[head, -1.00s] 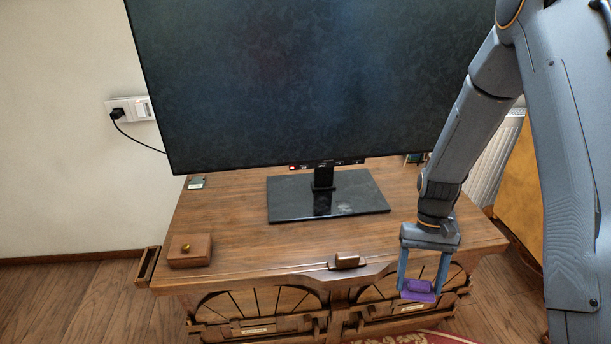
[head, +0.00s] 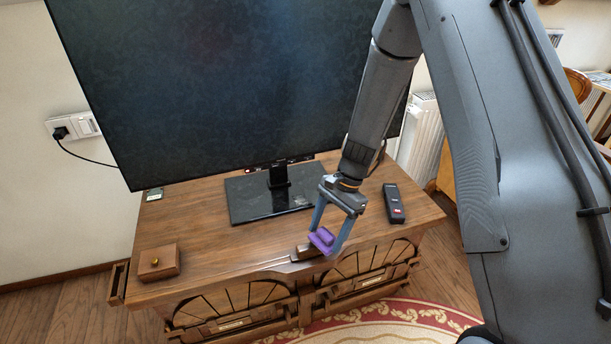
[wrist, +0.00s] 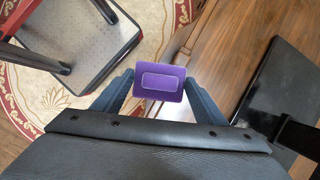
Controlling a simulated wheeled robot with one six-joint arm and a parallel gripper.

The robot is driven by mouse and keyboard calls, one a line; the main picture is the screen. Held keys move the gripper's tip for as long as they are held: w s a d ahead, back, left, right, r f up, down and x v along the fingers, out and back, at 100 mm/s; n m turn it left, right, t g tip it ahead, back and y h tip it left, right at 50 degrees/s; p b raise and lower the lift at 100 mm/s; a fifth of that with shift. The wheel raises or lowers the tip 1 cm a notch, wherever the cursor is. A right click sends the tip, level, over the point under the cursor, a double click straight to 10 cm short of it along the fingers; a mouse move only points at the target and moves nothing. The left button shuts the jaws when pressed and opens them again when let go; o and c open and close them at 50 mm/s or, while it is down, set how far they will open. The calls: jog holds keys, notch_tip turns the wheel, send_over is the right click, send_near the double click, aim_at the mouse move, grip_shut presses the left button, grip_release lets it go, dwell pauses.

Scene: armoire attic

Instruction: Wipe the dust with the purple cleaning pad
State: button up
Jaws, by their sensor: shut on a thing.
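My gripper (head: 327,240) is shut on the purple cleaning pad (head: 321,238), which sits between the two fingertips. In the head view it hangs near the front edge of the wooden TV stand (head: 200,228), beside a small dark wooden piece on that edge. I cannot tell whether the pad touches anything. In the wrist view the pad (wrist: 162,80) is a purple rectangle with a raised block, held between both fingers. The TV screen (head: 230,80) has a faint mottled pattern; I cannot tell whether this is dust. No clear dust patch shows on the stand top.
A black remote (head: 394,204) lies right of my gripper on the stand. The TV's black base (head: 262,204) is behind it. A small wooden box (head: 158,262) sits at the front left. A red-and-cream rug (head: 400,318) lies in front; a stool (wrist: 75,45) shows in the wrist view.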

jog(key=w+a+r+m+t, duration=0.2)
jog(key=w+a+m+t, duration=0.2)
jog(key=m, duration=0.9)
jog(key=shift+w+a+r+t, duration=0.15)
jog(key=shift+w+a+t, duration=0.3)
jog(key=shift+w, duration=0.5)
jog(key=shift+w+a, duration=0.1)
